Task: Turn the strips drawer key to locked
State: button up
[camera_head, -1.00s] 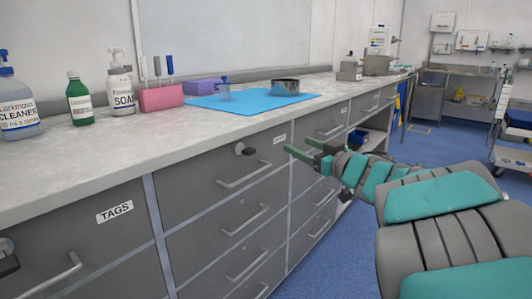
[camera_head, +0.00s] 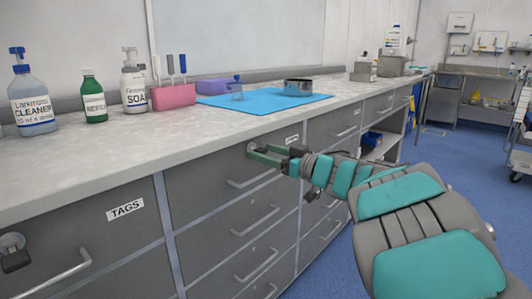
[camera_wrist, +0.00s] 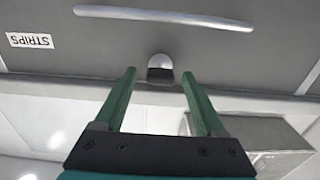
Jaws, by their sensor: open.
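The strips drawer (camera_head: 205,178) is a shut grey drawer under the counter, with a pale label (camera_head: 291,139) that reads STRIPS in the wrist view (camera_wrist: 30,40). Its lock, a silver cylinder with a dark key (camera_wrist: 160,76), sits on the drawer front near the top. My gripper (camera_wrist: 158,73) is open, with one green finger on each side of the key and a gap to it on both sides in the wrist view. In the head view my gripper (camera_head: 258,154) is at the lock and mostly covers the key. I cannot tell the key's exact angle.
The strips drawer's bar handle (camera_wrist: 165,17) is close to the lock. The tags drawer has its own key (camera_head: 15,258) at lower left. Bottles, a pink holder (camera_head: 172,97) and a blue mat (camera_head: 262,104) are on the counter above.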

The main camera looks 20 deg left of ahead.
jog(key=shift+a, duration=0.1)
jog(key=shift+r, duration=0.1)
grip_shut()
dwell(0.5)
